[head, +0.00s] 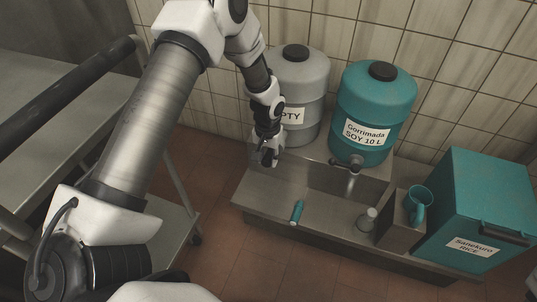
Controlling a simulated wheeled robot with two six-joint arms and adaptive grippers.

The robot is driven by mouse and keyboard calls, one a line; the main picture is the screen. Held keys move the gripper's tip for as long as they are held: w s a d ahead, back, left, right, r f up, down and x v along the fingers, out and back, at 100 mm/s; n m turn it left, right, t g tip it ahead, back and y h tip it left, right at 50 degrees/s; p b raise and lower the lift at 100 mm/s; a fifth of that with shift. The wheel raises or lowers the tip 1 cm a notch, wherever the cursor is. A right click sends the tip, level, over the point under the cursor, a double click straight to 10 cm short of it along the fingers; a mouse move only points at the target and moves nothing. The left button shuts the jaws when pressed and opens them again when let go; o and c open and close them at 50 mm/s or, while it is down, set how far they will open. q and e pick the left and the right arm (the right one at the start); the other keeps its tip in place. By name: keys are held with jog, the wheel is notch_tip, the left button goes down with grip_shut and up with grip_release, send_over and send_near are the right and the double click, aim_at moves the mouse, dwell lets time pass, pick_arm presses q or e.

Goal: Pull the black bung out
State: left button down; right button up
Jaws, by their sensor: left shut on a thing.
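The grey barrel (304,72) stands at the back on a steel stand, with a label partly covered by my arm so that only "PTY" reads. My left gripper (268,158) is low at the barrel's front left, pointing down and shut on a small dark thing, which I take to be the black bung. The fingers and the arm hide most of it, and I cannot tell whether it still sits in the barrel.
A teal soy barrel (372,105) with a tap (354,162) stands to the right. Below are a steel trough (335,190), a teal-handled tool (297,212), a small pale cup (367,219), a teal jug (416,206) and a teal rice bin (480,205). A steel table (60,80) is at left.

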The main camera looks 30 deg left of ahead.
pick_arm(q)
jog(key=s+p, duration=0.2)
jog(key=s+d+p, duration=0.1)
jog(key=s+p, duration=0.1)
jog(key=s, duration=0.1)
jog(key=shift+s+d, duration=0.2)
jog(key=shift+s, duration=0.05)
